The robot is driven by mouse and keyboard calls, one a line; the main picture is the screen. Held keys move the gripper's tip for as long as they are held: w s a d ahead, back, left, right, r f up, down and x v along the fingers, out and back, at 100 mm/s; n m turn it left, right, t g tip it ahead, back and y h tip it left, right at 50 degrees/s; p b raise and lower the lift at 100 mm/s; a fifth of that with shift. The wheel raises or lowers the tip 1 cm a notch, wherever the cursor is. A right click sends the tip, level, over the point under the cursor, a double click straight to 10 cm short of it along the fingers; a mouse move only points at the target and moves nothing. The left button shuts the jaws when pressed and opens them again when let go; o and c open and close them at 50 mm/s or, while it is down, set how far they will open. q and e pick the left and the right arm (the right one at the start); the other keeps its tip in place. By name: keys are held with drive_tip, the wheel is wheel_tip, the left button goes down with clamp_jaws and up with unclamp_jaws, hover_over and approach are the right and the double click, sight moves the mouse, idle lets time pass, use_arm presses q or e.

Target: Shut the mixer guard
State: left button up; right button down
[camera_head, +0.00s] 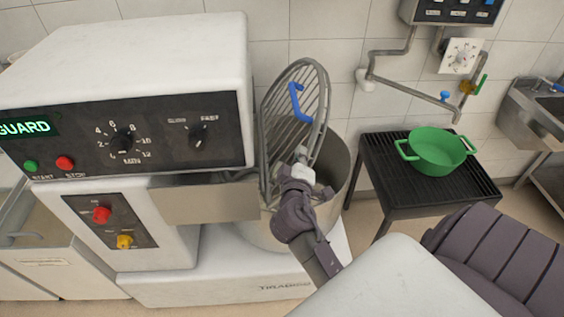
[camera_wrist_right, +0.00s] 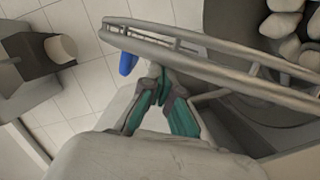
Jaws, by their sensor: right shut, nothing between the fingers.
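The wire mixer guard (camera_head: 316,82) stands tilted up over the steel mixing bowl (camera_head: 341,165), with a blue handle (camera_head: 299,103) on its bars. My right gripper (camera_head: 299,160) is shut and empty, close to the lower part of the guard. In the right wrist view, the shut fingertips (camera_wrist_right: 160,84) are right beside the guard's rim (camera_wrist_right: 215,62); I cannot tell whether they touch it. The blue handle (camera_wrist_right: 127,64) shows just left of the fingertips. Pale lumps (camera_wrist_right: 290,28) show beyond the rim. My left gripper is not in view.
The white mixer body (camera_head: 140,50) with its control panel (camera_head: 125,135) fills the left. A green pot (camera_head: 437,150) stands on a black slatted stand (camera_head: 385,165) to the right. A steel sink (camera_head: 545,105) is at the far right. Tiled wall is behind.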

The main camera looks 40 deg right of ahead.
use_arm(q)
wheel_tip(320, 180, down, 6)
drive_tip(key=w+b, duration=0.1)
drive_tip(key=b, duration=0.5)
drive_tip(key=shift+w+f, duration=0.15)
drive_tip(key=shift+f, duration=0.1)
use_arm(e)
drive_tip(key=s+d+f+m+y, duration=0.1)
drive_tip(key=s+d+f+m, duration=0.1)
drive_tip(key=f, duration=0.4)
drive_tip(key=s+d+f+m+y, duration=0.1)
drive_tip(key=d+f+m, duration=0.3)
drive_tip(key=f, duration=0.2)
drive_tip(key=s+d+f+m+t+y, duration=0.1)
drive_tip(key=s+d+f+m, duration=0.1)
drive_tip(key=f, duration=0.5)
drive_tip(key=shift+s+d+m+y, duration=0.3)
drive_tip(key=shift+d+m+y, duration=0.1)
drive_tip(key=shift+d+m, duration=0.6)
drive_tip(key=shift+f, duration=0.15)
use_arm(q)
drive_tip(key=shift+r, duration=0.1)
use_arm(e)
drive_tip(key=shift+s, duration=0.1)
